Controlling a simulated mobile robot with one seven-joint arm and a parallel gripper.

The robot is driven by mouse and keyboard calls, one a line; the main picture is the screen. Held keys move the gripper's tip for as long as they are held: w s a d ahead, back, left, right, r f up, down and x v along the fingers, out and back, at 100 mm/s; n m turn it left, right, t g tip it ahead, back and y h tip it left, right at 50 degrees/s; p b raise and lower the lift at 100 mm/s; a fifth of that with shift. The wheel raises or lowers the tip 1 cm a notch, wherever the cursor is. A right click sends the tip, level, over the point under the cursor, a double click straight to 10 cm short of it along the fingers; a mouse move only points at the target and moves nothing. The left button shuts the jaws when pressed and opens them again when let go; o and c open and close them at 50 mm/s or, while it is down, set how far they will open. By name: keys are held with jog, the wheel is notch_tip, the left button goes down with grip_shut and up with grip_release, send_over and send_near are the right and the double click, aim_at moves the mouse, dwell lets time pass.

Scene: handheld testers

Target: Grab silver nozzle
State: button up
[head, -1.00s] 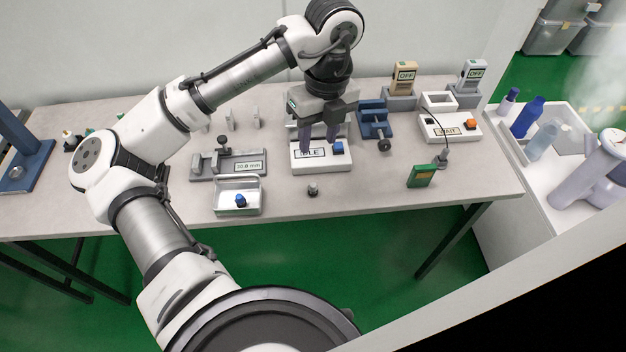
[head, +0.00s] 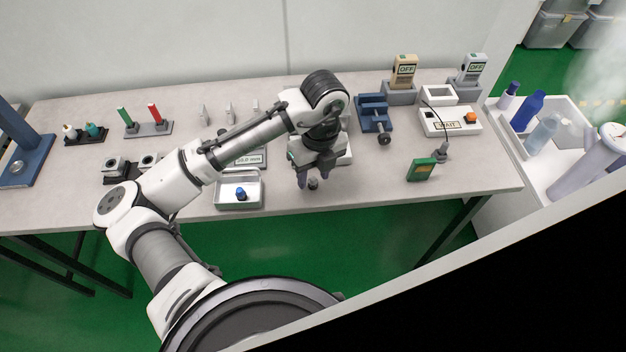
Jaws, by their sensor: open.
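A small dark grey, metallic-looking piece (head: 313,184), likely the silver nozzle, stands on the table near its front edge in the head view. My gripper (head: 314,181) is open and points down over it. One finger shows on each side of the piece, and the fingers hide part of its surroundings. I cannot tell whether the fingers touch it or how far above the table their tips are.
Left of my gripper is a white tray (head: 222,203) with a blue piece (head: 240,194) in it. A green device (head: 421,169) lies to the right, and a blue vise (head: 374,115) stands behind. The table front between gripper and green device is clear.

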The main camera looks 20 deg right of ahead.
grip_shut()
dwell(0.4)
